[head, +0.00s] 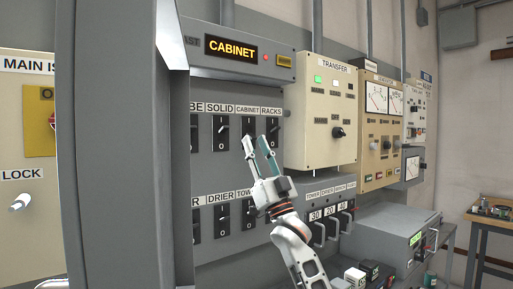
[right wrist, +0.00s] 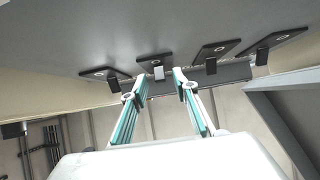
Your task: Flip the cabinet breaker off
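The cabinet breaker (head: 248,125) is a black switch plate under the CABINET label (head: 247,109) in the upper row of the grey panel. My right gripper (head: 254,141) is in front of its lower part, with its teal fingers pointing up at the panel. The fingers hide part of the breaker. In the right wrist view the right gripper (right wrist: 155,84) is open and empty, with a clear gap between its fingers. A breaker with a pale-tipped lever (right wrist: 158,72) shows beyond the gap. Contact with the lever cannot be told. My left gripper is not in view.
The SOLID breaker (head: 221,132) and RACKS breaker (head: 272,128) flank the cabinet breaker closely. A lower breaker row (head: 222,218) is below. A lit CABINET display (head: 231,48) juts out above. The TRANSFER box (head: 321,115) projects at right, and a grey upright (head: 115,150) stands at left.

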